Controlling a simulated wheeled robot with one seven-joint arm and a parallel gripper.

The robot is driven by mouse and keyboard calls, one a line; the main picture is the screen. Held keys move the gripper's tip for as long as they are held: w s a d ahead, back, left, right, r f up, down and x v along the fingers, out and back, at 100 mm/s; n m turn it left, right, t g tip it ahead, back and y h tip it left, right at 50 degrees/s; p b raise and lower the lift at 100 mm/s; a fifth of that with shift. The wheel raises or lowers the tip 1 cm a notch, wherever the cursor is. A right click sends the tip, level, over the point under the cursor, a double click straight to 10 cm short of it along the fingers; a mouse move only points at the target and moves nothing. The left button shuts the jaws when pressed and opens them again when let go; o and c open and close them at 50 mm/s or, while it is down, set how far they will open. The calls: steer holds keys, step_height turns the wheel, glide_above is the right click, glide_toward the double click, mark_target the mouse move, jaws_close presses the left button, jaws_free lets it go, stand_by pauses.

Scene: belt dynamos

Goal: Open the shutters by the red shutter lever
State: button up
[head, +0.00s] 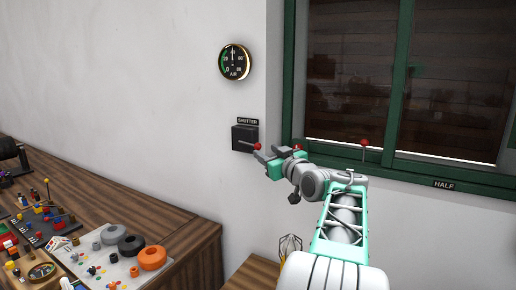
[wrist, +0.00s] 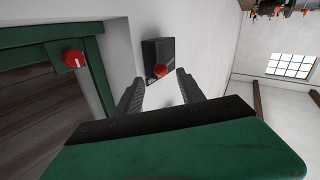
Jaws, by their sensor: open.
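The red shutter lever (head: 256,146) sticks out from a dark box (head: 243,135) on the wall, below a "SHUTTER" label. Its red ball shows in the wrist view (wrist: 160,70), in front of the dark box (wrist: 156,52). My gripper (head: 264,153) is open at the lever; in the wrist view its two fingers (wrist: 158,84) stand either side of the ball in the picture. I cannot tell whether the ball lies between the fingertips or just beyond them. Brown slatted shutters (head: 350,80) show behind the window panes, with a thin bright strip along their bottom.
The green window frame (head: 287,80) is close to my gripper. Red knobs sit near the frame, one right of my wrist (head: 364,143) and one behind my gripper (head: 297,147). A gauge (head: 234,62) hangs above. A crowded wooden bench (head: 180,225) stands lower left.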

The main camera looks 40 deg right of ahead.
mark_target(260, 148)
steer(key=p+x, duration=0.2)
steer(key=x, duration=0.5)
steer(key=shift+a, duration=0.1)
jaws_close()
stand_by(1.1)
